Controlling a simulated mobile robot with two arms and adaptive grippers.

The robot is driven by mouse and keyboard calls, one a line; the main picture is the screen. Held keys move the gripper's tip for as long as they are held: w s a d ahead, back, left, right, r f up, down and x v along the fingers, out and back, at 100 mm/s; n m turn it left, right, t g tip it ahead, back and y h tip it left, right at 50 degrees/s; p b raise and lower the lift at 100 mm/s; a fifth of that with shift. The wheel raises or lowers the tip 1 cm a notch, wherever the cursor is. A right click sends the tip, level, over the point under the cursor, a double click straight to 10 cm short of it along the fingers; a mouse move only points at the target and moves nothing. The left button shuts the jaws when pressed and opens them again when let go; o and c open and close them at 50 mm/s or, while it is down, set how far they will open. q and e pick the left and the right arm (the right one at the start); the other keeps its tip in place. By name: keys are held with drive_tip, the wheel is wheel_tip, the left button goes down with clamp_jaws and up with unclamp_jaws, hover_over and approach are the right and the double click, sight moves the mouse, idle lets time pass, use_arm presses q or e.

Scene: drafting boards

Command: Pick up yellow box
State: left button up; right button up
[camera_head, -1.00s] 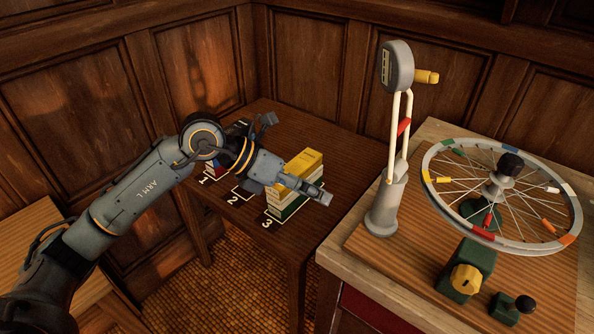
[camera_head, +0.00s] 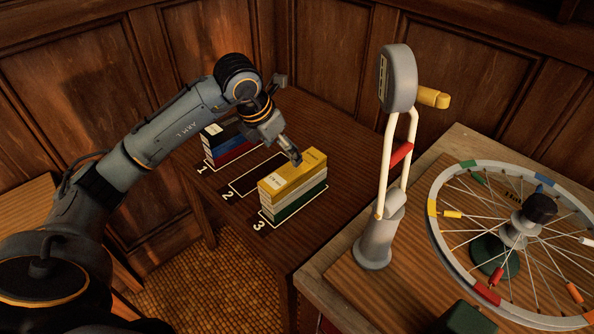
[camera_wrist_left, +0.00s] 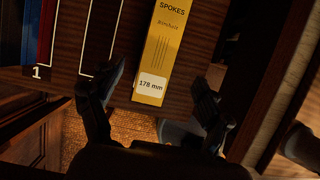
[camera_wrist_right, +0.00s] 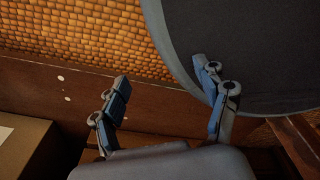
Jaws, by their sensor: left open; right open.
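The yellow box (camera_head: 290,172) lies on top of a stack of white and green boxes at the spot marked 3 on the dark table. In the left wrist view the yellow box (camera_wrist_left: 162,50) shows the words SPOKES and 178 mm. My left gripper (camera_head: 292,152) is over the far side of the stack. In the left wrist view my left gripper (camera_wrist_left: 152,92) is open, with one finger on either side of the box's labelled end and gaps to both. My right gripper (camera_wrist_right: 165,82) is open and empty, away from the boxes, above the floor.
A stack with blue, red and black boxes (camera_head: 232,148) stands at spot 1; spot 2 (camera_head: 243,185) is empty. On the right bench are a grey stand with a yellow handle (camera_head: 380,235) and a spoked wheel (camera_head: 440,225). A dark round surface (camera_wrist_right: 250,50) is beside my right gripper.

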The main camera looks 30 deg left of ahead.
sight(294, 168)
use_arm(q)
drive_tip(key=x, duration=0.4)
drive_tip(key=shift+w+d+f, duration=0.15)
drive_tip(key=shift+w+f, duration=0.05)
drive_tip(key=shift+f, duration=0.35)
drive_tip(key=p+x, duration=0.1)
drive_tip(key=x, duration=0.3)
drive_tip(key=shift+w+f, duration=0.1)
drive_tip(key=shift+f, duration=0.2)
drive_tip(key=c, duration=1.4)
drive_tip(key=shift+c, duration=0.2)
use_arm(e)
drive_tip(key=shift+s+a+r, duration=0.2)
drive_tip(key=shift+s+r, duration=0.3)
drive_tip(key=shift+r, duration=0.05)
use_arm(q)
drive_tip(key=shift+r, duration=0.2)
